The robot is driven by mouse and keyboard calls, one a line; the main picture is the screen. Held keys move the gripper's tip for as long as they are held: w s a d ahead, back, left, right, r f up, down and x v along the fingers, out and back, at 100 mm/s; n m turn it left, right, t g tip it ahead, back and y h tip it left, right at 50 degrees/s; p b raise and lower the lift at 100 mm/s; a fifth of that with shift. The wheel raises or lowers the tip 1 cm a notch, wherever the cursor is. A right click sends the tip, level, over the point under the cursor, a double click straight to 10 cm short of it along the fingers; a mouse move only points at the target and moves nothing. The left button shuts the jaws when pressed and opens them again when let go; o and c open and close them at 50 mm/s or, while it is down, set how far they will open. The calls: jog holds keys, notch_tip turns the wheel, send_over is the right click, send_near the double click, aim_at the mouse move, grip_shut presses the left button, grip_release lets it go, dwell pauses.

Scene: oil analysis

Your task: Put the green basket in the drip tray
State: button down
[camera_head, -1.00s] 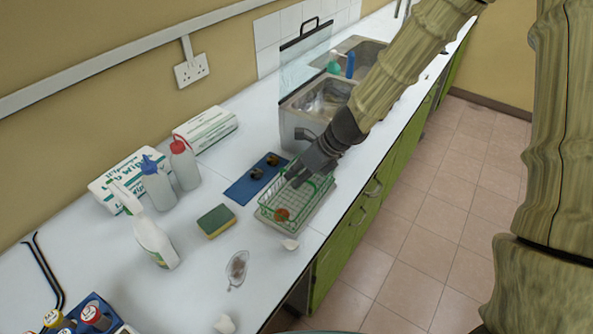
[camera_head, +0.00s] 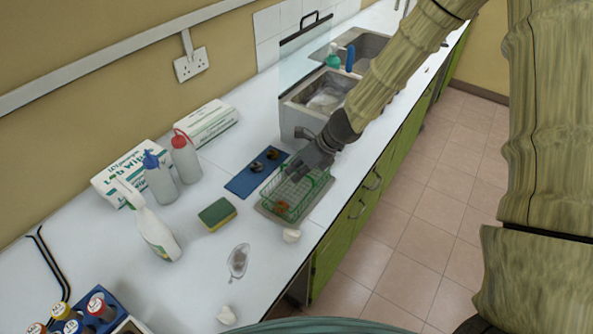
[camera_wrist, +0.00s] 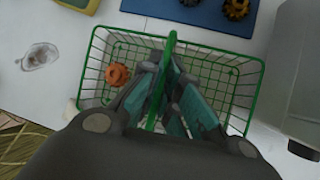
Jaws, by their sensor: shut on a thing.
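In the wrist view the fingers (camera_wrist: 170,95) hang down inside the basket around the handle. A small orange-brown part (camera_wrist: 117,75) lies in the basket's left side. The gripper hides part of the basket's floor.
A blue mat (camera_head: 250,178) with dark round parts lies behind the basket. A steel tank (camera_head: 310,110) stands just beyond it. A sponge (camera_head: 217,214), a glass dish (camera_head: 238,262) and crumpled white pieces (camera_head: 291,235) lie nearer. Bottles and boxes stand by the wall.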

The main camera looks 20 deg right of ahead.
jog(key=c, duration=1.6)
grip_release()
jog(key=shift+c, duration=0.2)
jog(key=v, duration=1.2)
